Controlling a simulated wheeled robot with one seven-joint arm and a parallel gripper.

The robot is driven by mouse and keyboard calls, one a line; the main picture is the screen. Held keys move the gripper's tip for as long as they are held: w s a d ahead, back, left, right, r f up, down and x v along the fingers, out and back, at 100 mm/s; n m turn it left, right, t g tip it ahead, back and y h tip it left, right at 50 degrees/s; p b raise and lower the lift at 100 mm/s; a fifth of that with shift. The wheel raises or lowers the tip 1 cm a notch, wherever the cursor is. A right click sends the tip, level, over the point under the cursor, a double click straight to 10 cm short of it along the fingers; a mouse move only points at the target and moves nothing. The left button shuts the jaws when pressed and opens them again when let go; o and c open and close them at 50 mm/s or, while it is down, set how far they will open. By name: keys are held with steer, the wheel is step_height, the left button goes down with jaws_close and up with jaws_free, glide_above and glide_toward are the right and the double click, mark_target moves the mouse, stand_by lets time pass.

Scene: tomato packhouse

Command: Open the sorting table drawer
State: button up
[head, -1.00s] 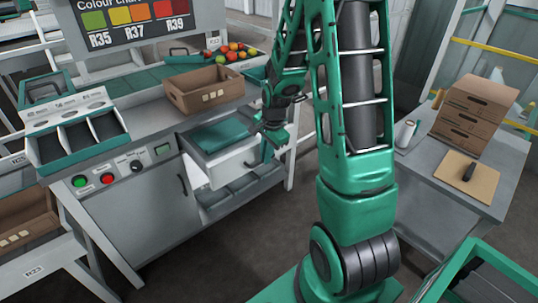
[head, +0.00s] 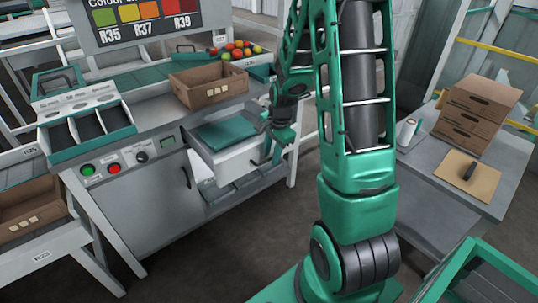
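The sorting table (head: 150,215) stands at the left with a grey cabinet front. Its drawer (head: 238,162) is pulled partly out below the tabletop, to the right of the cabinet door. The drawer has a white front, and its teal inside (head: 225,132) shows from above. My gripper (head: 264,157) is at the right part of the drawer front, against or very close to it. The fingers are small and dark in this view. I cannot tell whether they are closed on a handle, and no handle is clearly visible.
A brown crate (head: 210,88) sits on the tabletop above the drawer, with tomatoes (head: 235,50) behind it. A teal-edged bin unit (head: 88,128) is at the left. A grey side table (head: 445,180) with boxes (head: 476,113) stands at right. Floor before the drawer is clear.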

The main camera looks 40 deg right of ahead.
step_height(320, 180, up, 10)
steer(key=s, duration=0.2)
steer(key=shift+r, duration=0.25)
stand_by(0.6)
steer(key=s+a+r+n, duration=0.1)
steer(key=s+r+n, duration=0.1)
steer(key=s, duration=0.6)
steer(key=s+a+r+n+g, duration=0.1)
steer(key=s+a+r+n, duration=0.1)
steer(key=s+n, duration=0.3)
steer(key=s+a+r+n+g, duration=0.1)
steer(key=s+n, duration=0.3)
steer(key=s, duration=0.9)
steer(key=shift+a+r, duration=0.3)
steer(key=shift+r, duration=0.6)
steer(key=shift+w+f, duration=0.25)
steer(key=shift+w, duration=0.4)
